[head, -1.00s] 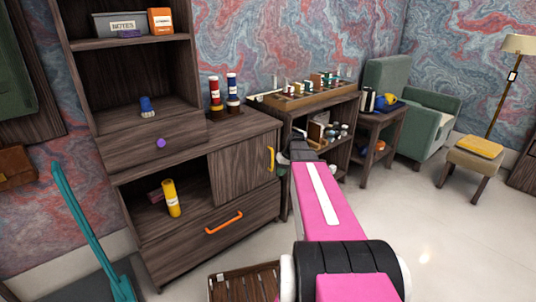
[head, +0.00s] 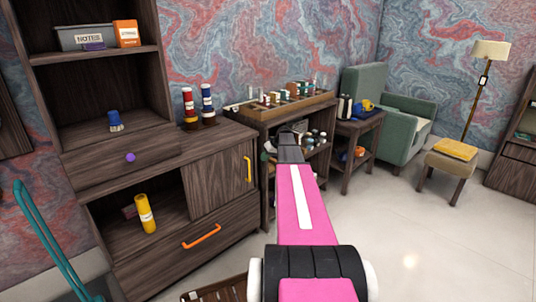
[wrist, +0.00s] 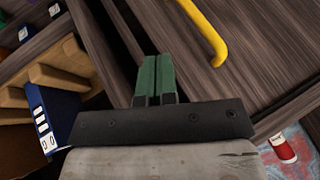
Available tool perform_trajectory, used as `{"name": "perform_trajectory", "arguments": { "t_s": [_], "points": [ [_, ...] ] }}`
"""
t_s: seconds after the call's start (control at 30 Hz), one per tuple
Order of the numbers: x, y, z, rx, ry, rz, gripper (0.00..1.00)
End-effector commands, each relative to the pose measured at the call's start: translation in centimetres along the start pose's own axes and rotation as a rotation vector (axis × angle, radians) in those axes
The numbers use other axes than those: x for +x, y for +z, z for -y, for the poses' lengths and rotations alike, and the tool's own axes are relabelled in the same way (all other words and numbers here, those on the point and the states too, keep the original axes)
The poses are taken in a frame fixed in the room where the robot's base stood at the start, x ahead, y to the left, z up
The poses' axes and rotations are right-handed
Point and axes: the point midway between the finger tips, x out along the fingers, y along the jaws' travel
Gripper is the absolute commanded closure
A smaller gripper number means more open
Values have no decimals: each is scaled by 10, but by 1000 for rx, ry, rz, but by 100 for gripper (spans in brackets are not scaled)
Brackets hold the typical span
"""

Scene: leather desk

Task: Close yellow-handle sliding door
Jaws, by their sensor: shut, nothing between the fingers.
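The sliding door (head: 220,182) is a dark wood panel covering the right part of the cabinet's middle compartment; the left part is open. Its yellow handle (head: 248,170) is a vertical bar near the door's right edge. In the wrist view the yellow handle (wrist: 207,35) shows at upper right, beside and apart from my fingers. My gripper (head: 289,140) is at the end of the pink arm, right of the handle in the head view, its fingers hard to make out there. In the wrist view its green fingertips (wrist: 153,78) are together and empty.
A yellow bottle (head: 145,213) stands in the open left compartment, above a drawer with an orange handle (head: 202,237). A purple-knobbed drawer (head: 125,160) is above. A shelf unit with a wooden tray (head: 262,112) stands right of the cabinet. Floor at right (head: 430,240) is clear.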

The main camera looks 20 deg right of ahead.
Motion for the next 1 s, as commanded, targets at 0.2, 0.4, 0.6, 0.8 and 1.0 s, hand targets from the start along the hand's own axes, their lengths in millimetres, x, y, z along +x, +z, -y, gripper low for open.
{"name": "perform_trajectory", "arguments": {
  "t_s": [0.2,0.4,0.6,0.8,1.0],
  "points": [
    [41,0,0,0,-1,2,100],
    [50,1,27,-1,0,0,100],
    [55,0,35,1,0,1,100],
    [56,0,36,1,0,0,100],
    [56,0,37,0,0,0,100]
  ]
}}
